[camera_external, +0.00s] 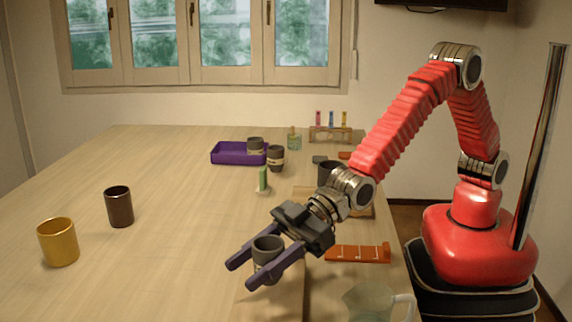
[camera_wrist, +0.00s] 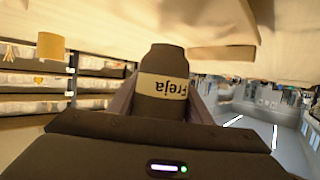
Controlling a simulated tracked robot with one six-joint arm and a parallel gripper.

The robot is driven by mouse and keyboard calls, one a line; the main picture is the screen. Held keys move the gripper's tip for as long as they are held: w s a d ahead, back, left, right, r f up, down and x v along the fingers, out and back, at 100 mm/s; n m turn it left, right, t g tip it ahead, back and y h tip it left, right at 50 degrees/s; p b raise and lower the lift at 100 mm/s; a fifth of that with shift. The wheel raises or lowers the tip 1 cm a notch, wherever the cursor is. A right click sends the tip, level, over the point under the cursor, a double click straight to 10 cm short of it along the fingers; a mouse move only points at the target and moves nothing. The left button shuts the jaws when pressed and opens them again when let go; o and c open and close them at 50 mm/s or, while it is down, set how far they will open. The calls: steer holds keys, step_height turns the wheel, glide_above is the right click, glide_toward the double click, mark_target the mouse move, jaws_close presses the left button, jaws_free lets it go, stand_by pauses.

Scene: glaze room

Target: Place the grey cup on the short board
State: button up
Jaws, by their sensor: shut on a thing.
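My gripper (camera_external: 254,274) is shut on a grey cup (camera_external: 267,247) with a pale band, one finger on each side. In the wrist view the cup (camera_wrist: 162,88) sits between the fingers, and its label reads "Freja", upside down in the picture. The cup looks upright. A wooden board (camera_external: 290,295) lies at the front, below and beside my gripper. I cannot tell whether the cup touches it. Another wooden board (camera_external: 362,209) lies farther back, partly hidden by my arm. Which board is the short one is not clear.
A yellow cup (camera_external: 58,243) and a dark brown cup (camera_external: 119,207) stand at left. A glass jug (camera_external: 372,304) stands front right, near an orange rack (camera_external: 357,254). Other grey cups stand by a purple tray (camera_external: 228,153) and behind my arm.

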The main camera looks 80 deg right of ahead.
steer(key=shift+f, duration=1.5)
steer(key=o, duration=1.1)
steer(key=shift+f, duration=0.15)
steer(key=shift+o, duration=0.2)
steer(key=shift+v, duration=6.05)
